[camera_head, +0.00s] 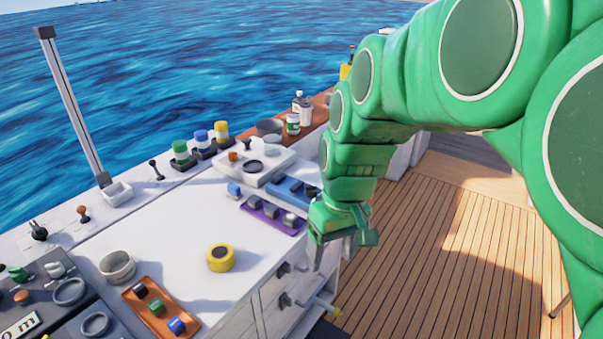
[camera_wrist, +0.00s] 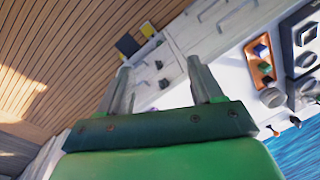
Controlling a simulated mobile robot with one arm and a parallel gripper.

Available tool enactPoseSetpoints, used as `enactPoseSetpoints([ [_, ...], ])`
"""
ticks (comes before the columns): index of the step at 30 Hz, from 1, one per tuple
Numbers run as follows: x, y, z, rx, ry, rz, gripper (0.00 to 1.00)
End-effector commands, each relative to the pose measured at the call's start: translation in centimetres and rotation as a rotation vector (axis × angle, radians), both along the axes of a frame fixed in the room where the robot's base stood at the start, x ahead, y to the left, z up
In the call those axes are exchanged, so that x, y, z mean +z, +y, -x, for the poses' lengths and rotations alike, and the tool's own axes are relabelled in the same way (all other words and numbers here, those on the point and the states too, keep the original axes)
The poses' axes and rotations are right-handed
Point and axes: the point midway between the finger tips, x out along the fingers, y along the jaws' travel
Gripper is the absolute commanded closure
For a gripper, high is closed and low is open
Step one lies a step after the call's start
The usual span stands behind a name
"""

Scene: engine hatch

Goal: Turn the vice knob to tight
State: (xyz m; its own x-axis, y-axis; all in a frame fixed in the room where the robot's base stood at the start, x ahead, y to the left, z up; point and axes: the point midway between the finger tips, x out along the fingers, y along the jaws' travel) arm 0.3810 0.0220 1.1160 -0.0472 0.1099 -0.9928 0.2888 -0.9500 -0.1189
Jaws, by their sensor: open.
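I cannot tell for certain which part is the vice knob. Two dark knobs, an upper one (camera_head: 283,269) and a lower one (camera_head: 284,300), stick out from the bench's front. Dark knobs also show between my fingers in the wrist view (camera_wrist: 163,84). My gripper (camera_head: 338,254) is open and empty, pointing down beside the bench's front right edge, apart from the knobs. Its fingers show in the wrist view (camera_wrist: 160,70).
The white bench top (camera_head: 180,235) holds a yellow round piece with a dark top (camera_head: 221,258), an orange tray (camera_head: 160,312) and a purple tray (camera_head: 272,215). Bottles (camera_head: 302,108) stand at the back. Wooden deck (camera_head: 430,270) is open to the right.

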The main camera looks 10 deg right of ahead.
Motion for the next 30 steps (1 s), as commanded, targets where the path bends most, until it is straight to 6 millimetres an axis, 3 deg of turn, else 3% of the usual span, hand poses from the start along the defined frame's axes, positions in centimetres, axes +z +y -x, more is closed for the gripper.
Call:
enactPoseSetpoints([
  [13, -0.5, 0.3, -12.2, 0.169, -0.109, -0.084, 0.34],
  [30, -3.9, -2.1, -27.1, 0.339, -0.266, -0.136, 0.34],
])
